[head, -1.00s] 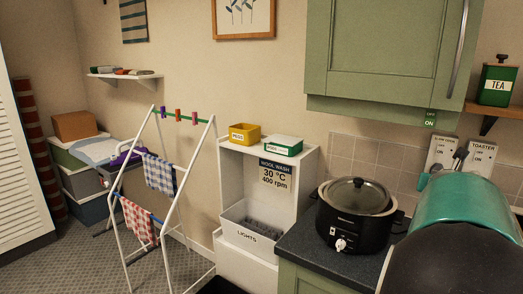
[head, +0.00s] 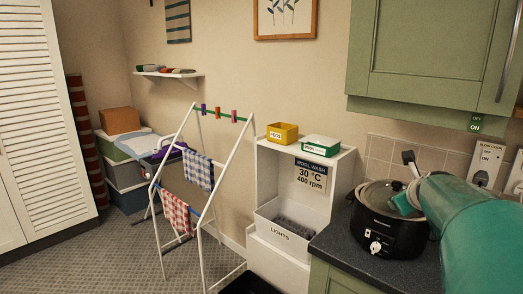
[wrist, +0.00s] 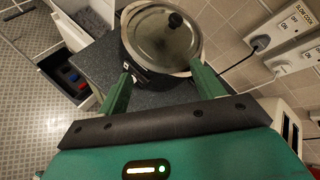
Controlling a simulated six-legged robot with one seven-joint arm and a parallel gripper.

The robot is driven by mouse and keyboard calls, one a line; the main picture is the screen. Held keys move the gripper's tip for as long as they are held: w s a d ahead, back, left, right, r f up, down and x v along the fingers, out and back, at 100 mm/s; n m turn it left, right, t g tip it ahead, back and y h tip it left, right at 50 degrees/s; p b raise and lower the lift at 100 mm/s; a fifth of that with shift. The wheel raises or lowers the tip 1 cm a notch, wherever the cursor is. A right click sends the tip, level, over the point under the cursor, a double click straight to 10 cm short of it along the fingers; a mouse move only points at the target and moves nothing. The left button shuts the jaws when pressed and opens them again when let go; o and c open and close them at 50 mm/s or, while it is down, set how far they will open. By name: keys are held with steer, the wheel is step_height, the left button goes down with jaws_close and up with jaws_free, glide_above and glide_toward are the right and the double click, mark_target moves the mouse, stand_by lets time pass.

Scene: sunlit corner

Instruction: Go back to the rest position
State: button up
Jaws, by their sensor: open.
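My gripper (wrist: 161,70) is open, with its two green fingers apart and nothing between them. In the wrist view its fingertips overlap the near rim of a black slow cooker (wrist: 150,45) with a glass lid; I cannot tell whether they touch it. In the head view my teal arm comes in from the right and covers part of the slow cooker (head: 372,232), which stands on the dark counter (head: 340,250). The gripper's fingers are mostly hidden there.
Labelled wall sockets (head: 486,160) with a plug are behind the arm. A green cabinet (head: 425,60) hangs above. Left of the counter are a white shelf unit (head: 345,190) and a drying rack (head: 240,150) with cloths. Open floor (head: 100,255) lies at the left.

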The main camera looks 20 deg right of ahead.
steer(key=a+f+n+y, duration=0.2)
steer(key=a+n+y, duration=0.1)
steer(key=a+n, duration=0.9)
steer(key=a+f+n+y, duration=0.25)
steer(key=a+n, duration=0.55)
steer(key=a, duration=0.8)
steer(key=s+a+f+n+g+y, duration=0.2)
steer(key=s+a+f+n, duration=0.4)
steer(key=s+a+n, duration=0.5)
steer(key=a+n+g, duration=0.1)
steer(key=a+n, duration=0.1)
steer(key=n, duration=0.3)
steer(key=shift+a+g, duration=0.2)
steer(key=shift+g, duration=0.1)
steer(key=c, duration=0.7)
steer(key=shift+d, duration=0.15)
